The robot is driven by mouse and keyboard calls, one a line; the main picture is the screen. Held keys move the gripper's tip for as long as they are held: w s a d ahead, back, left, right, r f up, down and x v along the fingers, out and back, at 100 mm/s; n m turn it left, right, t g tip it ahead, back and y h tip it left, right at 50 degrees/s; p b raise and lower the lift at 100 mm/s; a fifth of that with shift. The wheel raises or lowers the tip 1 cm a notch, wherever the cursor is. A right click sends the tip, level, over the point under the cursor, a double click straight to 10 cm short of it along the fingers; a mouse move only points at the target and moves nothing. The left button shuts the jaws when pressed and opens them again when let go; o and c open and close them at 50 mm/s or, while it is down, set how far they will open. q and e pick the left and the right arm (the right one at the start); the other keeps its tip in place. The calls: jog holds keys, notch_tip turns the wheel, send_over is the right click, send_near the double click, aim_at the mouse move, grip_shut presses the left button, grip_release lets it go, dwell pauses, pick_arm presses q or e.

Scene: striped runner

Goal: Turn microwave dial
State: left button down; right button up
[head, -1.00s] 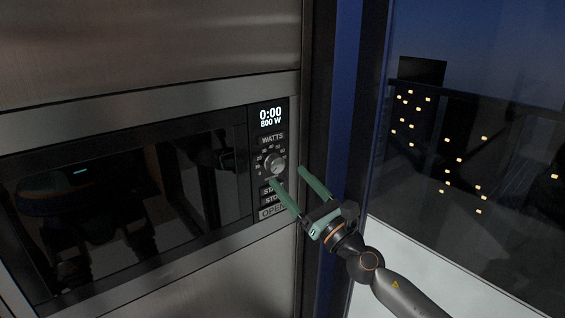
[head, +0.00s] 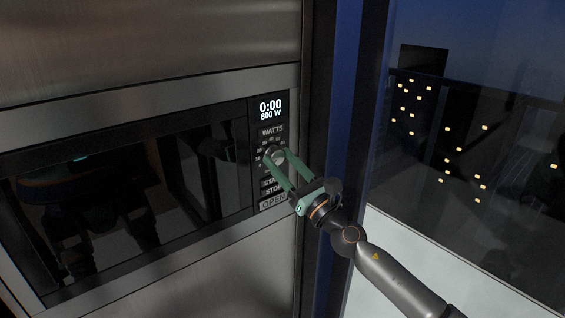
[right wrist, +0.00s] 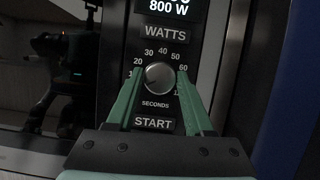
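The microwave dial (head: 276,157) is a round silver knob on the black control panel, under the WATTS label. It also shows in the right wrist view (right wrist: 159,77), ringed by numbers. My right gripper (head: 274,154) has its two green fingers apart, one on each side of the dial. In the right wrist view the fingertips flank the knob closely, with no clear sign of a grip; whether they touch it I cannot tell. The display (head: 271,108) reads 0:00 and 800 W. My left gripper is not in view.
The START, STOP and OPEN buttons (head: 273,203) sit below the dial. The dark, reflective microwave door (head: 110,200) is to the left. A blue and black upright frame (head: 345,110) and a window stand close on the right.

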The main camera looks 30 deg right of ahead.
grip_shut()
jog(key=shift+m, duration=0.3)
